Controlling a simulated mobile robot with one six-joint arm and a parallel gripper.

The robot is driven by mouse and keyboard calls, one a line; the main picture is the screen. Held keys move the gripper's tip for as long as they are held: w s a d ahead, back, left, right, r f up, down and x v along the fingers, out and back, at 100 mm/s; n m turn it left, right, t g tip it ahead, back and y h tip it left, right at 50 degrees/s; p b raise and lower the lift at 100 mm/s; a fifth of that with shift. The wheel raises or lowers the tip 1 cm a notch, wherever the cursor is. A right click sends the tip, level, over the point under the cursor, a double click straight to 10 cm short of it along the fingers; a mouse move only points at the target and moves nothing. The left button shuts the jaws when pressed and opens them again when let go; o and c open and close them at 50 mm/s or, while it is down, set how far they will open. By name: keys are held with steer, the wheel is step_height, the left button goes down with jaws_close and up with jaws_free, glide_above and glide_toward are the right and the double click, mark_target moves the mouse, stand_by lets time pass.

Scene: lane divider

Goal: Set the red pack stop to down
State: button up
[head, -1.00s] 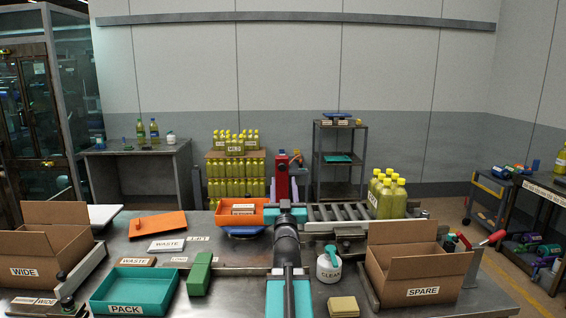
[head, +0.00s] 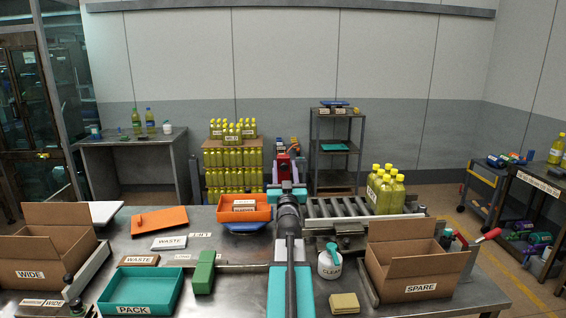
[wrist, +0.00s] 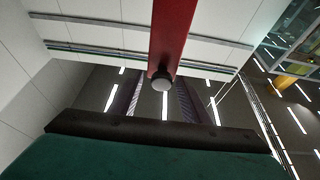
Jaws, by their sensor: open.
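A red bar with a grey round knob at its end, which looks like the red pack stop (wrist: 176,30), hangs into the wrist view from the top. In the head view the red part (head: 284,166) stands just beyond the end of my arm, partly hidden by it. My gripper (wrist: 160,102) is open. Its two dark fingers show either side of and below the knob in the wrist view; I cannot tell whether they touch it. In the head view my gripper (head: 287,190) is mostly hidden behind my own wrist.
An orange tray (head: 262,214) stands just left of my gripper, and a roller conveyor (head: 330,207) with yellow bottles (head: 385,190) on the right.

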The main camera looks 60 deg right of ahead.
steer(key=shift+w+d+r, duration=0.2)
steer(key=shift+w+d, duration=0.1)
steer(key=shift+w, duration=0.05)
steer(key=shift+d, duration=0.1)
jaws_close()
steer(key=shift+d, duration=0.2)
